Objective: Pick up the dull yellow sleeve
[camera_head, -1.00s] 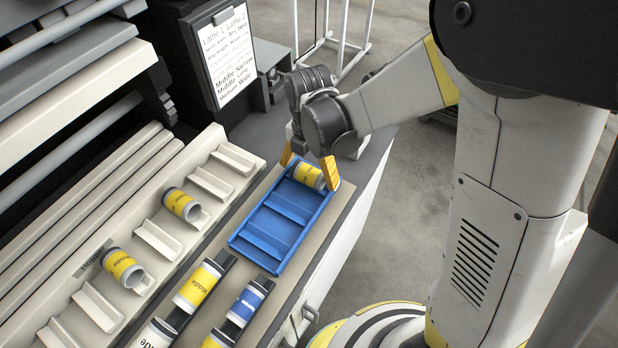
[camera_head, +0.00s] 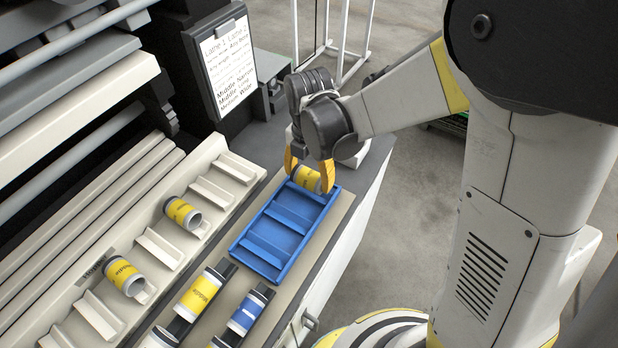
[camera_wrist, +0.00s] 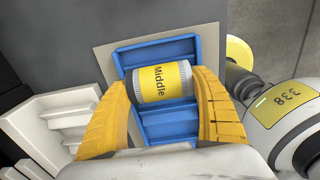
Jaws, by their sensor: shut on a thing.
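The dull yellow sleeve (camera_head: 306,178) is a short cylinder with a yellow band and pale ends, in the far end of the blue tray (camera_head: 262,262). In the wrist view the sleeve (camera_wrist: 162,82) shows the word "Middle" on its band. My gripper (camera_head: 308,178) has its two yellow fingers on either side of the sleeve, shut on its ends. The wrist view shows the fingers (camera_wrist: 164,95) pressed at both ends. The sleeve is at or just above the tray; I cannot tell whether it touches the tray floor.
A pale rack (camera_head: 213,192) at left holds two yellow-banded sleeves (camera_head: 182,213) and (camera_head: 123,275). Nearer, a yellow sleeve (camera_head: 198,296) and a blue sleeve (camera_head: 246,312) lie on dark bars. A clipboard (camera_head: 226,62) stands behind. The tray's nearer slots are empty.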

